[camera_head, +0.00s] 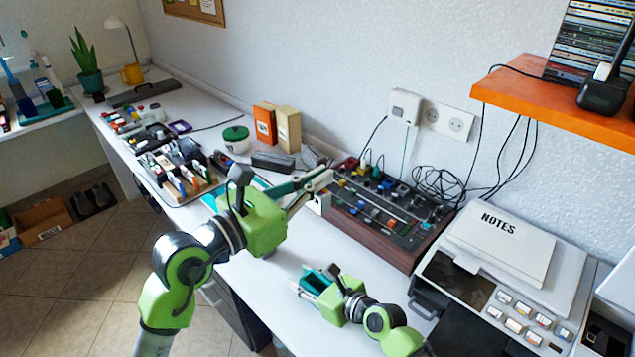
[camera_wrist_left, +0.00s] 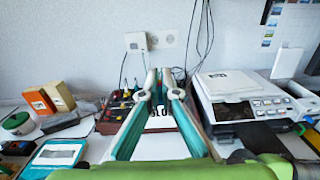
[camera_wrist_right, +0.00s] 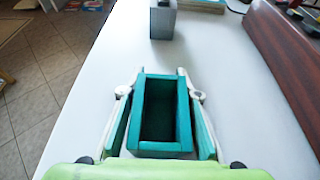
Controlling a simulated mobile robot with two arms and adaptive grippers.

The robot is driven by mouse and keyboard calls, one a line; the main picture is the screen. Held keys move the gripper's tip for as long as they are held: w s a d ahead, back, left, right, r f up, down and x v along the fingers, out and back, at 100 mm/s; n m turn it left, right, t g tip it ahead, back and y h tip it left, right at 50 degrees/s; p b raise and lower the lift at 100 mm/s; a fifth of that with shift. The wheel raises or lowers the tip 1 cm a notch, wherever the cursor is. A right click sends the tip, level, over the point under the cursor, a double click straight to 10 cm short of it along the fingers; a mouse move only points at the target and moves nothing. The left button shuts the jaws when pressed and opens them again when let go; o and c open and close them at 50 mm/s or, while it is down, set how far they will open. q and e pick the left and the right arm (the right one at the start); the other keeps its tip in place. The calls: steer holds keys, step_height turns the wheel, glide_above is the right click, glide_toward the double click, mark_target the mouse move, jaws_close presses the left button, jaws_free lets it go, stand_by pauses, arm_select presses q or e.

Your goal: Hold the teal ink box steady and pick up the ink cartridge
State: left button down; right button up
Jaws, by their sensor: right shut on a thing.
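The teal ink box (camera_wrist_right: 139,103) is an open-topped box between the fingers of my right gripper (camera_wrist_right: 160,95), which is shut on it. It also shows in the head view (camera_head: 313,281), over the white table near its front edge. Its inside is dark, and I see no cartridge clearly in it. A grey block with a dark top (camera_wrist_right: 163,22) stands beyond the box in the right wrist view; I cannot tell whether it is the ink cartridge. My left gripper (camera_head: 318,188) is open above the table, near the mixer. Its fingers (camera_wrist_left: 162,80) hold nothing clearly visible.
The mixer (camera_head: 385,220) with its dark red side stands at the back. A printer (camera_head: 500,290) with a NOTES pad is on the right. A cluttered organizer (camera_head: 180,170) and orange and tan boxes (camera_head: 288,130) are on the left. Bare table (camera_head: 265,295) surrounds the box.

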steer(key=o, duration=1.2)
steer(key=shift+c, duration=0.2)
steer(key=shift+s, duration=0.1)
